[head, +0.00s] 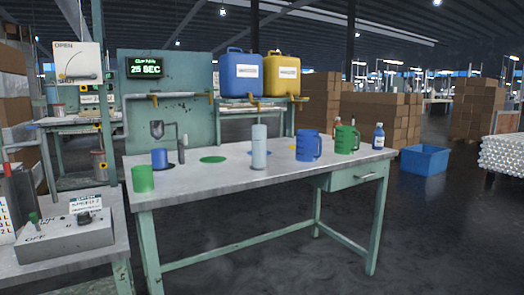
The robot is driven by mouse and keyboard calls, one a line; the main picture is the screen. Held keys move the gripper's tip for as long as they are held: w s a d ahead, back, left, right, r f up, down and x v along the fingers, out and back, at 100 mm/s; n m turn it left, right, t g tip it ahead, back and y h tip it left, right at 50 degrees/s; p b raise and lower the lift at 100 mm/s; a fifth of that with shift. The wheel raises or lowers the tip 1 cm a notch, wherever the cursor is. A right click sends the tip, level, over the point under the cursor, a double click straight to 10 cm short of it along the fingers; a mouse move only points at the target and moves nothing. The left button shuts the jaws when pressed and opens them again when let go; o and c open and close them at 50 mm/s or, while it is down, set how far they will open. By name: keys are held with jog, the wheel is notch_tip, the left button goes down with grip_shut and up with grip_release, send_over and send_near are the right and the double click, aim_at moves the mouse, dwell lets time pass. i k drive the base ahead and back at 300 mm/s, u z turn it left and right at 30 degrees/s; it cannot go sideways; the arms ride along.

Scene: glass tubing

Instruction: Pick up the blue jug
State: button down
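A blue jug (307,146) with a handle on its right side stands upright on the workbench (220,178), toward the right. A green jug (345,140) of like shape stands just to its right. A pale cylinder (260,147) stands to its left, apart from it. My gripper is not in view.
On the bench are a blue cup (160,158) by a metal spout, a green cup (143,179) at the left corner and a small blue bottle (378,136) at the right. A blue canister (240,75) and a yellow canister (281,76) sit on a shelf behind. The bench front is clear.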

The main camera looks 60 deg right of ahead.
aim_at(307, 140)
jog(key=z, duration=1.8)
jog(key=i, duration=0.85)
jog(key=u, duration=0.05)
